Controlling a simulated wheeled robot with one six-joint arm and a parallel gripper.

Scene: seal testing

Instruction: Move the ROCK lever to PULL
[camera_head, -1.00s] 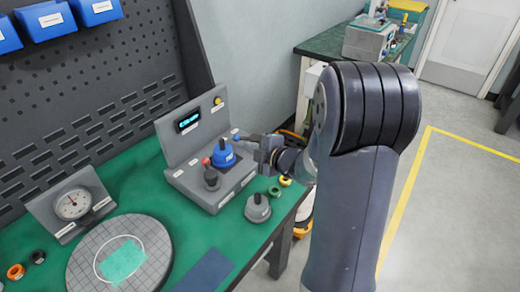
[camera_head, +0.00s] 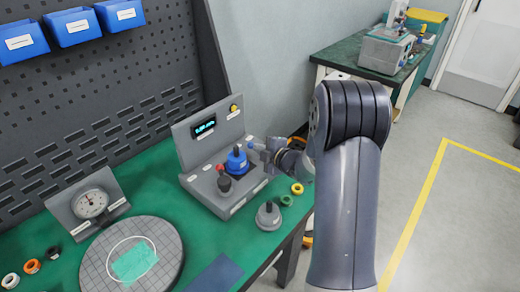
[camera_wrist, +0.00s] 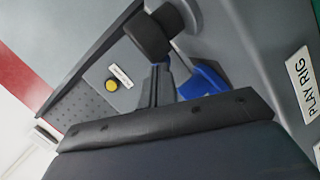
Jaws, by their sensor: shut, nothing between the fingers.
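The grey play rig (camera_head: 213,197) stands on the green bench with a blue fitting (camera_head: 236,161) in its middle. A dark-knobbed part (camera_head: 224,183) stands at its front left, beside a small red part. I cannot read a ROCK or PULL mark, so I cannot tell for sure which part is the lever. My gripper (camera_head: 252,146) is at the right rear of the blue fitting, empty. In the wrist view its shut fingers (camera_wrist: 158,70) point at a black knob (camera_wrist: 149,36) on a grey stem. The blue fitting (camera_wrist: 204,83) is right beside the fingers there; contact is unclear.
A grey knobbed weight (camera_head: 268,217) and small green and yellow rings (camera_head: 297,188) lie right of the rig. A dial gauge (camera_head: 91,204) and a round gridded plate (camera_head: 166,250) are at left. The rig's upright panel carries a display (camera_head: 204,127) and a yellow button (camera_head: 234,108).

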